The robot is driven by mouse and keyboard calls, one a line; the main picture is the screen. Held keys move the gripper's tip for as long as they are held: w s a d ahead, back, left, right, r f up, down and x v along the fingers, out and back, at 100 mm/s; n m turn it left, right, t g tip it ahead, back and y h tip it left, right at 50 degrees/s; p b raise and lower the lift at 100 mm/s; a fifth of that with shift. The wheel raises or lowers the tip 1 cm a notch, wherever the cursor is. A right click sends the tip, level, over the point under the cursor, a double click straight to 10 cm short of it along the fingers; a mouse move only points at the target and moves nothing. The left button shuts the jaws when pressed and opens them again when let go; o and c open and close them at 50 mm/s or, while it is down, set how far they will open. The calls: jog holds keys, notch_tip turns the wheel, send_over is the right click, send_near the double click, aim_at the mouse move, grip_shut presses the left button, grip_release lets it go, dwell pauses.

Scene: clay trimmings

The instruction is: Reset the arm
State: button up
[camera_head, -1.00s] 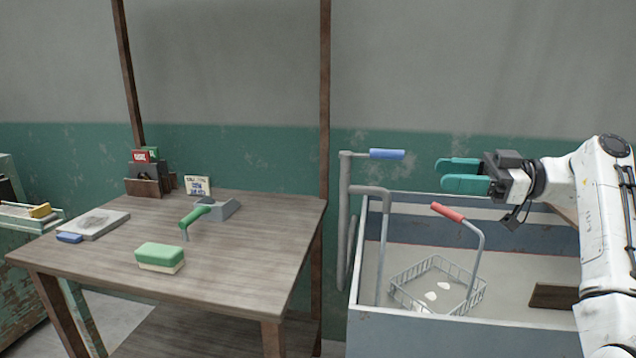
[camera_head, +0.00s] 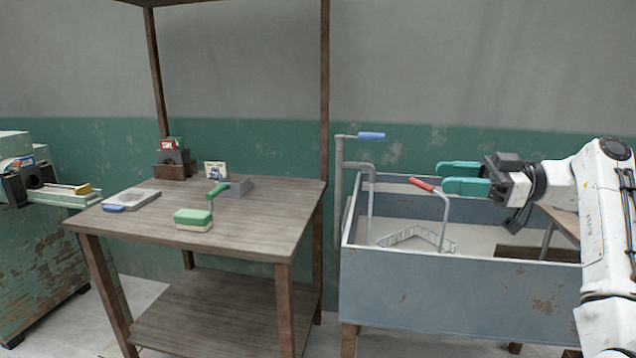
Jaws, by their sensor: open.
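My gripper (camera_head: 463,178) has two teal fingers, is open, and points left. It is empty in the air, seen over the back right part of the grey-blue sink (camera_head: 470,292). My white arm (camera_head: 600,230) reaches in from the right edge of the picture. The red-handled tap lever (camera_head: 421,184) appears just left of the fingertips; whether they are close in depth, I cannot tell.
A wooden table (camera_head: 150,228) stands left of the sink, holding a green-and-cream block (camera_head: 193,219), a green-handled tool (camera_head: 218,190) and a grey slab (camera_head: 132,198). A blue-handled lever (camera_head: 371,136) rises behind the sink. A wire basket (camera_head: 418,237) sits inside. A green machine (camera_head: 45,240) stands far left.

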jog(key=s+a+f+m+h, duration=0.1)
jog(key=s+f+m+h, duration=0.2)
jog(key=f, duration=0.9)
jog(key=s+a+f+m+h, duration=0.15)
jog(key=s+f+m, duration=0.25)
jog(key=f, duration=0.8)
jog(key=s+f+m+h, duration=0.3)
jog(key=f, duration=0.9)
jog(key=s+f+m+h, duration=0.3)
jog(key=s+f+h, duration=0.1)
jog(key=s+f, duration=0.65)
jog(key=s+d+f+m+g+h, duration=0.1)
jog(key=s+d+m+h, duration=0.2)
jog(key=s, duration=1)
jog(key=s+d+f+m+g+h, duration=0.1)
jog(key=s+d+m+h, duration=0.25)
jog(key=s, duration=1.05)
notch_tip(320, 180, up, 17)
jog(key=n+p, duration=0.1)
jog(key=p, duration=1.6)
jog(key=shift+w+a, duration=0.4)
jog(key=shift+f, duration=0.15)
